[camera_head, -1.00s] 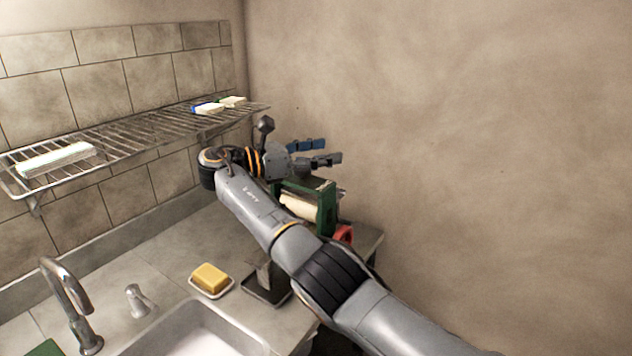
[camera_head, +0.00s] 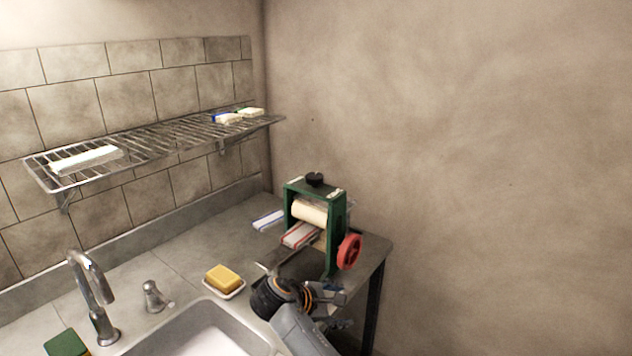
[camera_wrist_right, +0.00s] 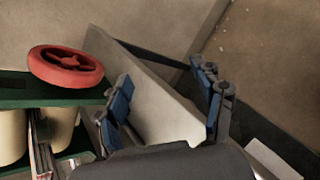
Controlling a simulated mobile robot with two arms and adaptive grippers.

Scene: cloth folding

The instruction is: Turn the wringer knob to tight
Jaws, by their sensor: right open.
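The wringer (camera_head: 337,228) has a green frame and cream rollers and stands on the counter near its right end. Its black knob (camera_head: 315,179) sits on top of the frame. A red handwheel (camera_head: 349,251) is on its right side and also shows in the right wrist view (camera_wrist_right: 66,66). A striped cloth (camera_head: 300,234) lies at the rollers. My right gripper (camera_head: 334,295) is low in front of the wringer, apart from the knob. In the right wrist view its blue-padded fingers (camera_wrist_right: 166,108) are apart with nothing between them. My left gripper is not in view.
A yellow soap on a dish (camera_head: 224,281) lies left of my right arm. The sink (camera_head: 200,330) and faucet (camera_head: 92,295) are at the lower left. A wire shelf (camera_head: 150,145) holds folded cloths. The wall to the right is bare.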

